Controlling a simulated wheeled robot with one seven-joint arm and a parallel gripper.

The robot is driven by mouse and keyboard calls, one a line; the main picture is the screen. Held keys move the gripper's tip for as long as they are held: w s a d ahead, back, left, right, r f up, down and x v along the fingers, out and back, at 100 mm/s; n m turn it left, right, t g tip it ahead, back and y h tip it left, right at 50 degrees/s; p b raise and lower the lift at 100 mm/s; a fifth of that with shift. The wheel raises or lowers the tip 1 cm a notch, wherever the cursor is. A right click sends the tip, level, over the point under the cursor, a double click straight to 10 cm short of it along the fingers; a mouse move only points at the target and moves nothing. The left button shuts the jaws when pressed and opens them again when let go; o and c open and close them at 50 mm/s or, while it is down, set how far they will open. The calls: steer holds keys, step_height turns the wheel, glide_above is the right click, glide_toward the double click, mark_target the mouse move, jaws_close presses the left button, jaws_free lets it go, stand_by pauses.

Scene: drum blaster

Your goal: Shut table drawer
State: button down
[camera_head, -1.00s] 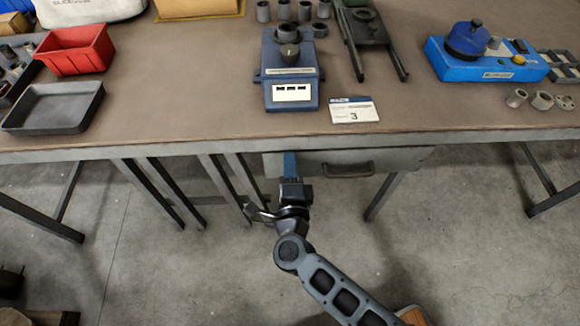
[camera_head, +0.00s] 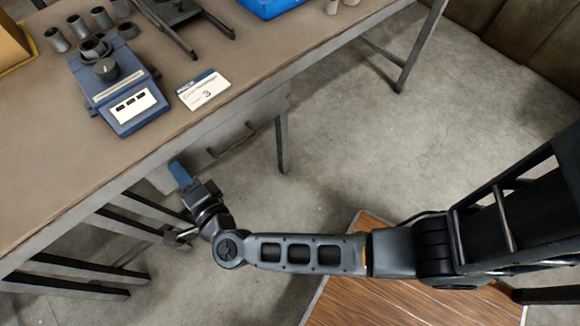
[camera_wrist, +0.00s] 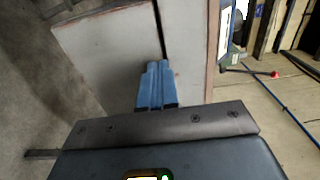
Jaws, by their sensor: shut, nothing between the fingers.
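The table drawer (camera_head: 250,122) hangs under the table's front edge, a pale grey front with a dark handle (camera_head: 232,142). How far it stands out is hard to tell. My gripper (camera_head: 180,172) is at the left end of the drawer front, its blue fingers together and empty. In the wrist view the shut fingers (camera_wrist: 157,82) point at pale panels (camera_wrist: 105,55) with a narrow dark gap between them. Whether the fingertips touch a panel I cannot tell.
A wooden surface (camera_head: 400,292) lies below my arm. Concrete floor is clear at right.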

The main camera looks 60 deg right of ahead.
steer(key=v, duration=1.5)
steer(key=s+d+r+n+y+b, duration=0.1)
steer(key=s+d+r+n+y, duration=0.1)
steer(key=s+d+r+n, duration=0.2)
steer(key=s+d+r+n+t+y+b, duration=0.1)
steer(key=s+d+r+n, duration=0.3)
steer(key=s+n, duration=0.4)
steer(key=shift+s+d+r+y, duration=0.2)
steer(key=shift+s+r+y, duration=0.25)
steer(key=shift+y, duration=0.35)
